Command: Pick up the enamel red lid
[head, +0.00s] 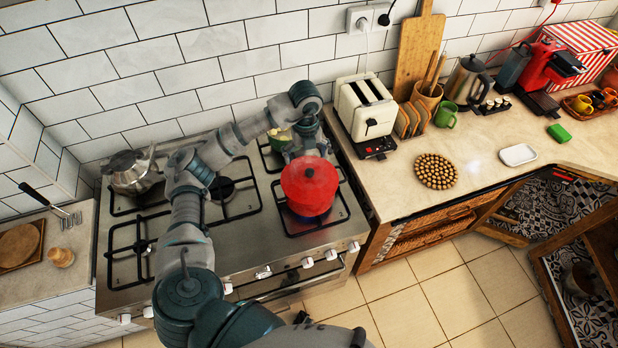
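The enamel red lid (310,180) is a round red disc over the front right burner of the stove. Below it shows the dark blue and red side of a pot (312,213); I cannot tell whether the lid rests flat on it. My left arm reaches across the stove and bends down from above. My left gripper (304,150) is at the far edge of the lid, seeming close to it or touching. The lid hides its fingertips, so its opening and any grip cannot be seen. My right gripper is not recognisable in view.
A green pot (279,138) stands on the back right burner, close to my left gripper. A metal kettle (132,171) is at the back left. A toaster (367,108) stands right of the stove. The front left burner (138,246) is empty.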

